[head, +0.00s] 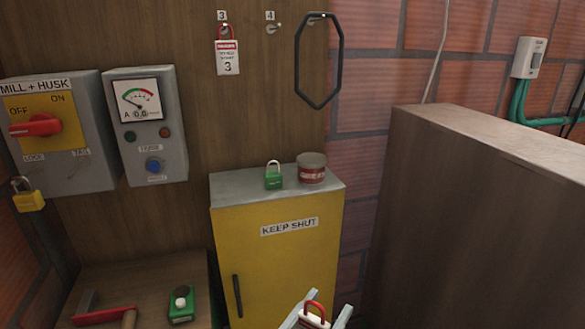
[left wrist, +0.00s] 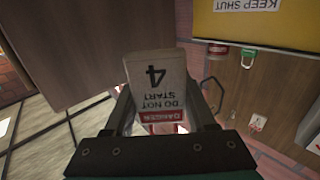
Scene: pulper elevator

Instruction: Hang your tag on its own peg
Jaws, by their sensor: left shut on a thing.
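My left gripper (head: 328,306) is at the bottom edge of the head view, in front of the yellow cabinet. It is shut on a white tag with a red loop (head: 314,313). In the left wrist view this tag (left wrist: 157,82) reads "DANGER DO NOT START 4", upside down, between the fingers. The peg under label 4 (head: 274,29) is bare, high on the wooden board. Left of it, tag 3 (head: 228,58) hangs by a red loop under label 3. A black hexagonal ring (head: 341,60) hangs from another peg to the right. My right gripper is not in view.
The yellow "KEEP SHUT" cabinet (head: 285,270) carries a green padlock (head: 273,179) and a tin (head: 311,170). Switch boxes (head: 150,140) are at left. A tall brown block (head: 480,190) stands at right. The board before the pegs looks clear.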

